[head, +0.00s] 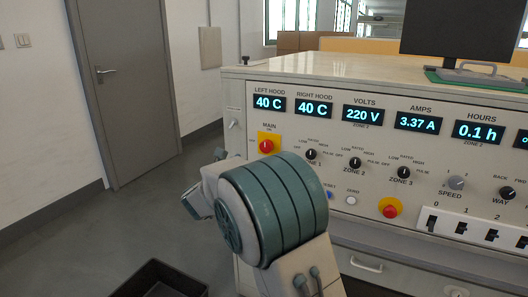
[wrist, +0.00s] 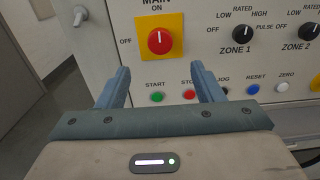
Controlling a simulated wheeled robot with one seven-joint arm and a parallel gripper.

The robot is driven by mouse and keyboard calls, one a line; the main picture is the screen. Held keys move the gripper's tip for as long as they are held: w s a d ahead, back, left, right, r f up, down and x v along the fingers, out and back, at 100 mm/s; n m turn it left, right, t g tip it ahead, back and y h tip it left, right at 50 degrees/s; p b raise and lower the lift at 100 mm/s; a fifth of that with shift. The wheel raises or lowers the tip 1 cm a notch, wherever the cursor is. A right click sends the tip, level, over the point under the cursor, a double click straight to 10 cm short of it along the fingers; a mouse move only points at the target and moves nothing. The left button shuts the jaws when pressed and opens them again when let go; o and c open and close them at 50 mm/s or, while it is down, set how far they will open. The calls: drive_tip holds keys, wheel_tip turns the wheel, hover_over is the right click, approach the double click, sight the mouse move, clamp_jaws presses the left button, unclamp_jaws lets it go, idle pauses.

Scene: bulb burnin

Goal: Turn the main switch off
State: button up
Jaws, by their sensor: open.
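The main switch (head: 266,146) is a red round knob on a yellow plate at the left of the control panel. In the wrist view the red knob (wrist: 159,42) is upper middle, with its white mark upright toward the ON label; OFF is printed at left. My gripper (wrist: 159,72) is open and empty. Its two fingers point at the panel, one to each side below the knob, with the knob seen above the gap. Whether they touch the panel cannot be told. In the head view my arm hides most of the gripper.
Below the switch are a green START button (wrist: 157,97) and a red STOP button (wrist: 189,94). The ZONE 1 knob (wrist: 241,31) is to the right. Displays above are lit, with VOLTS (head: 362,115) at 220 V. A dark bin (head: 160,281) stands on the floor at left.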

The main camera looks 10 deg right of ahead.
sight(265, 147)
drive_tip(key=x, duration=1.2)
drive_tip(key=shift+w, duration=0.1)
drive_tip(key=c, duration=1)
